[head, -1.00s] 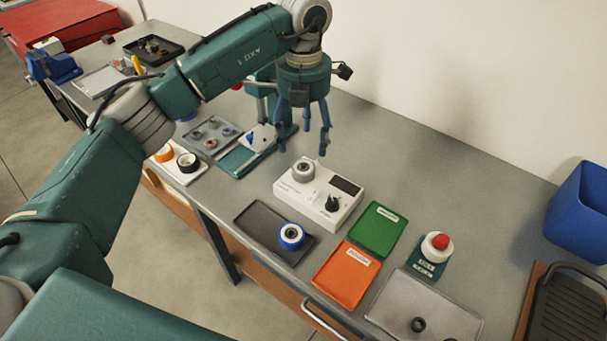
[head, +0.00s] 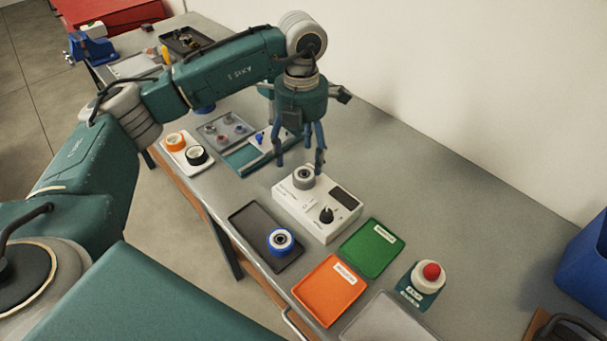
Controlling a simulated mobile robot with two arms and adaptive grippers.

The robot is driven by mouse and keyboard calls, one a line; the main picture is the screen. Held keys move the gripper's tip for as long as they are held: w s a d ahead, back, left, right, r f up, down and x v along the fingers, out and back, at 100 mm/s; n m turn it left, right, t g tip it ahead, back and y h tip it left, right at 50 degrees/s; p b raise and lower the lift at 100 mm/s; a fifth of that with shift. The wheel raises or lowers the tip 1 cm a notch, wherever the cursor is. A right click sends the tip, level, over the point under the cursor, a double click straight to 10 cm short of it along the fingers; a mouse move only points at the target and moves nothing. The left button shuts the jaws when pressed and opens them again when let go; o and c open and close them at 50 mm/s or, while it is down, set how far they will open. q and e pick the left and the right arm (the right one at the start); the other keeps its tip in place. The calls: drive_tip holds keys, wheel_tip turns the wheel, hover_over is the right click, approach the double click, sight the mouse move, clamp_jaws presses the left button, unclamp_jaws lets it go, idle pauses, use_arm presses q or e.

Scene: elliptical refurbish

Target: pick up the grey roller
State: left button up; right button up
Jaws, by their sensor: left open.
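The grey roller (head: 304,176) sits on the far left part of the white device (head: 322,223), which has a black knob and a dark display. My left gripper (head: 300,167) is open and points down, with its fingers just above and around the roller's place in the picture. I cannot tell whether the fingers touch the roller. My right gripper is not in view.
A dark tray (head: 247,216) holds a blue-rimmed roller (head: 281,241). A green tray (head: 371,248), an orange tray (head: 328,290) and a red push button (head: 431,271) stand to the right. A white tray (head: 180,149) holds orange and black rollers. A blue bin (head: 585,262) is far right.

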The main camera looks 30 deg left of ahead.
sight(306, 172)
use_arm(q)
drive_tip(key=shift+w+d+f+p, duration=0.25)
drive_tip(key=shift+d+f+p, duration=0.15)
drive_tip(key=shift+f, duration=0.25)
wheel_tip(306, 172, down, 4)
drive_tip(key=shift+w+r+p, duration=0.15)
drive_tip(key=shift+r+p, duration=0.05)
drive_tip(key=shift+p, duration=0.65)
drive_tip(key=shift+f, duration=0.4)
drive_tip(key=shift+c, duration=0.5)
drive_tip(key=c, duration=1.1)
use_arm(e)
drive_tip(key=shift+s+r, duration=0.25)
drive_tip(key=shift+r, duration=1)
